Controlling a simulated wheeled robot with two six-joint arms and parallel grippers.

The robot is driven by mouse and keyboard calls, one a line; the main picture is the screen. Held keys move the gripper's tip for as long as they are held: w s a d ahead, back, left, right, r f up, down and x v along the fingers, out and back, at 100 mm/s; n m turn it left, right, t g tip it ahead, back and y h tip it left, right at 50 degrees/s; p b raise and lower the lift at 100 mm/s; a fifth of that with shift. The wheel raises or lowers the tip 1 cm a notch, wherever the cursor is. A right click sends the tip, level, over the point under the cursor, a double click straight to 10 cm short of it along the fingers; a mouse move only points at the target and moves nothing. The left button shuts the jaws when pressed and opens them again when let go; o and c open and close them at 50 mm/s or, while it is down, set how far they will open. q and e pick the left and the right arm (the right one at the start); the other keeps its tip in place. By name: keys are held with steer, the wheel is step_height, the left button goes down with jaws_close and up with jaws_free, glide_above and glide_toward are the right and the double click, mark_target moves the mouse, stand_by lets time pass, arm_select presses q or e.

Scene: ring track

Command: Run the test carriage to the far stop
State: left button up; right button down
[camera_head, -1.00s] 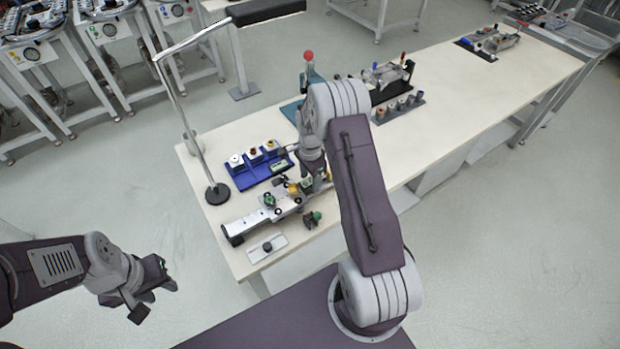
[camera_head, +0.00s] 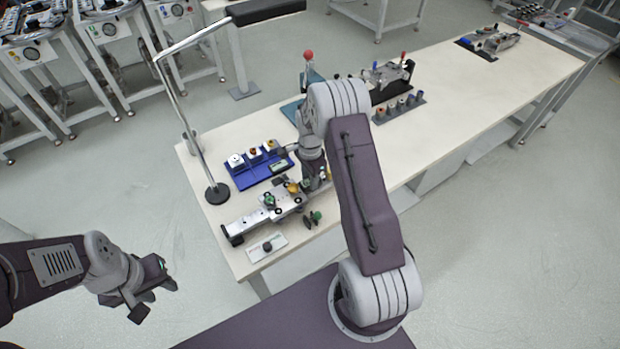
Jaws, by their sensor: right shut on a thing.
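A silver track (camera_head: 246,223) lies at the near left end of the cream table, running up and to the right. The test carriage (camera_head: 287,203), a small metal block with green and yellow knobs, sits on the track. My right gripper (camera_head: 306,187) reaches down at the carriage and is shut on it; my wrist and forearm hide most of the grip and the track's right end. A small green-knobbed part (camera_head: 312,219) stands just in front of the track. My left gripper (camera_head: 150,290) hangs empty and open, off the table at the lower left.
A blue tray (camera_head: 246,181) with small dials lies behind the track. A lamp stand (camera_head: 217,193) rises at the table's left end. A white plate with a black knob (camera_head: 267,247) lies near the front edge. Other fixtures (camera_head: 385,78) stand farther back; the table's right half is mostly clear.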

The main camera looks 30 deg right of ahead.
mark_target(274, 197)
stand_by(0.7)
steer(key=a, duration=0.8)
steer(key=s+a, duration=0.1)
steer(key=a, duration=0.3)
steer(key=shift+a+p, duration=0.3)
steer(key=c, duration=1)
jaws_free()
steer(key=shift+a, duration=0.2)
step_height(274, 197, up, 9)
steer(key=shift+r+b, duration=0.1)
steer(key=shift+b, duration=0.35)
